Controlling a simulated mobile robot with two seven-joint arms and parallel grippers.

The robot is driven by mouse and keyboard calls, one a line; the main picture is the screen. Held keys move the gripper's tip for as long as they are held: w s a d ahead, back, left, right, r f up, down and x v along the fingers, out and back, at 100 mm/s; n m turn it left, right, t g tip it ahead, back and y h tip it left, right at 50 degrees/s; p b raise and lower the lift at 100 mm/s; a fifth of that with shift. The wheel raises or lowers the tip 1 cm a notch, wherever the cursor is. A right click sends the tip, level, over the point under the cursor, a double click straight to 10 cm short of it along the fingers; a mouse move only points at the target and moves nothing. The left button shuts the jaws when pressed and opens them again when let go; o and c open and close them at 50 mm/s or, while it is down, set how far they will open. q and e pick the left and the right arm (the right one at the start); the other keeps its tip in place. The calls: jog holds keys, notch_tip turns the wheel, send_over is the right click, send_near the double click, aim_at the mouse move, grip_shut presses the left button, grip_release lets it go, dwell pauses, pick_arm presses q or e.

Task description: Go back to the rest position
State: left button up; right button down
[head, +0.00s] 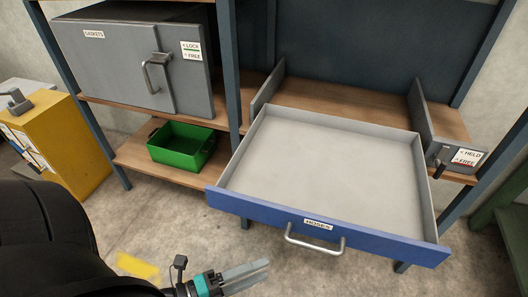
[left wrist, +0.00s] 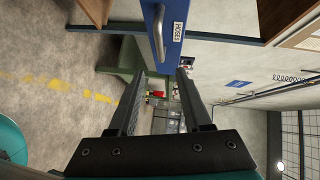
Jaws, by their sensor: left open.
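My left gripper (head: 262,272) is at the bottom middle of the head view, below and in front of the drawer's blue front. In the left wrist view my left gripper (left wrist: 162,76) has its two fingers apart with nothing between them. The drawer (head: 335,237), with a grey tray and a blue front, stands pulled out and looks empty. Its metal handle (head: 314,243) is clear of the fingers; the handle also shows at the top of the left wrist view (left wrist: 158,32). My right gripper is in neither view. I see no spool.
A grey cabinet (head: 125,62) labelled GASKETS is closed at upper left. A green bin (head: 181,148) sits on the lower shelf. A yellow cabinet (head: 62,135) stands at far left. A latch (head: 440,160) beside a HELD/FREE label is right of the drawer. Floor in front is open.

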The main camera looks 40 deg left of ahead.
pick_arm(q)
jog(key=s+a+f+n+g+y, duration=0.15)
jog(key=f+n, duration=0.25)
jog(key=f, duration=0.4)
jog(key=s+a+f+n+g+y, duration=0.1)
jog(key=f+n+g+y, duration=0.2)
jog(key=f, duration=0.4)
jog(key=s+a+f+n+g+y, duration=0.1)
jog(key=s+f+n+y, duration=0.1)
jog(key=f+n, duration=0.45)
jog(key=s+d+f+n+g+y, duration=0.1)
jog(key=s+f+n+g, duration=0.5)
jog(key=s+f, duration=0.7)
jog(key=shift+s+d+g, duration=0.5)
jog(key=shift+s+g, duration=0.4)
jog(key=shift+g, duration=0.05)
jog(key=shift+y, duration=0.25)
